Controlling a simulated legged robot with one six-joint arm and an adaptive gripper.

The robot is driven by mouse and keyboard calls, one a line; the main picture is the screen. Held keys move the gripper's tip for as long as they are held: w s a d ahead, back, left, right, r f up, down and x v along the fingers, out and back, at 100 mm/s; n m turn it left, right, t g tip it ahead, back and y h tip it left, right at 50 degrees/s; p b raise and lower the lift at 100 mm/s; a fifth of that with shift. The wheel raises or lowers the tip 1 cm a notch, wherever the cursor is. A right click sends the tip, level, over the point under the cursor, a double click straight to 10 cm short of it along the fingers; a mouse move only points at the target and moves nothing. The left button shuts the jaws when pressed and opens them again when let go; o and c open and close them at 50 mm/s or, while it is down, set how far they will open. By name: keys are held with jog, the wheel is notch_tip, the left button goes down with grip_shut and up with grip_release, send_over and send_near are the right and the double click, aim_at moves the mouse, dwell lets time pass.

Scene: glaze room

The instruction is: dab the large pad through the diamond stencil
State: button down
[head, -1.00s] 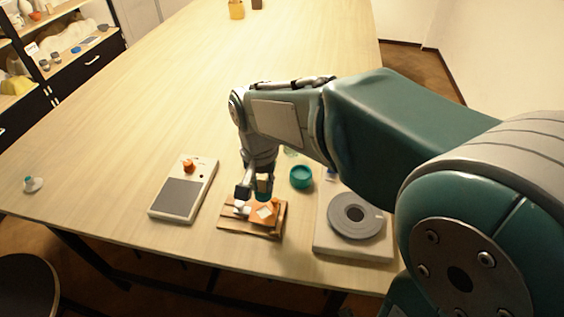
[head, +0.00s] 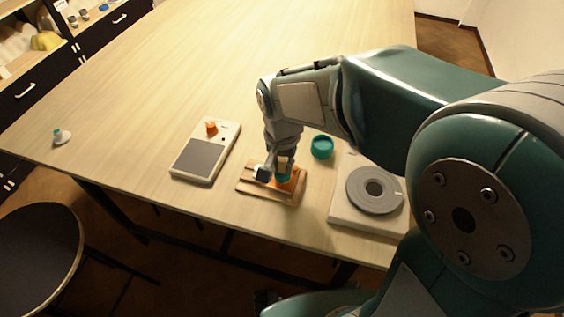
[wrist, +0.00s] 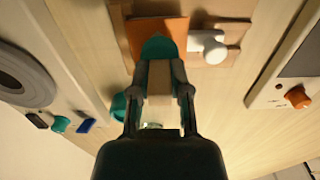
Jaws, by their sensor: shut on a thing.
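My gripper (head: 276,174) is shut on the pad, whose pale handle block (wrist: 181,82) sits between the fingers in the wrist view. Its teal head (wrist: 158,46) is at the fingertips, over the orange stencil sheet (wrist: 142,36). The stencil (head: 298,178) lies on a brown wooden board (head: 283,196). I cannot tell whether the pad touches the sheet. The diamond opening is hidden behind the pad and gripper. A white knob-like piece (wrist: 208,46) is on the board beside the pad.
A teal pot (head: 322,147) stands right of the board, near a turntable unit (head: 373,190). A scale-like device (head: 206,154) with an orange knob stands left. The table's back is clear.

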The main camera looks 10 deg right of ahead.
aim_at(283, 160)
jog(key=shift+f, duration=0.55)
dwell(0.9)
jog(key=shift+r, duration=2.55)
jog(key=shift+s, duration=0.1)
